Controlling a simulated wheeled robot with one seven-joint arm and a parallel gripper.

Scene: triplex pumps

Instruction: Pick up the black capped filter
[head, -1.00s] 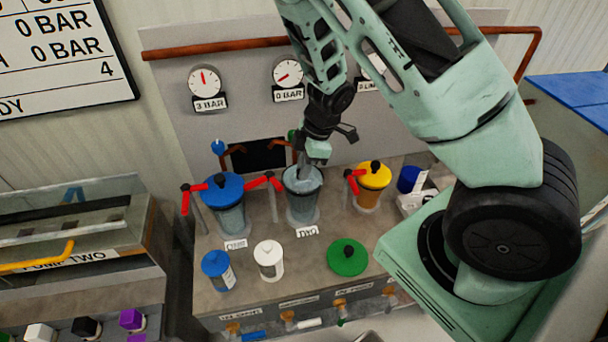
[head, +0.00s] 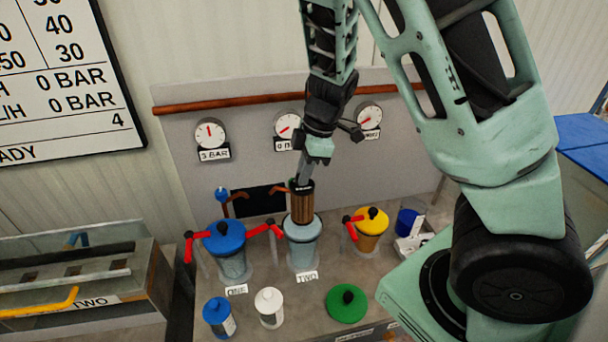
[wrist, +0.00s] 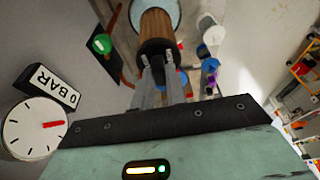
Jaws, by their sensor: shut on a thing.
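The filter (head: 302,206) is a brown ribbed cylinder with a black cap on top. It is upright, directly above the open clear housing labelled TWO (head: 302,254); its lower end is at or just inside the housing's rim, and I cannot tell exactly which. My gripper (head: 303,182) points down and is shut on the black cap. In the wrist view the fingers (wrist: 160,72) grip the black cap, with the brown filter body (wrist: 155,28) beyond it and the round housing mouth behind.
A blue-lidded housing (head: 225,240) stands left and a yellow-lidded one (head: 371,222) right, both with red handles nearby. A green lid (head: 347,303), white canister (head: 268,305) and blue canister (head: 217,315) are in front. The gauge panel (head: 250,165) stands behind.

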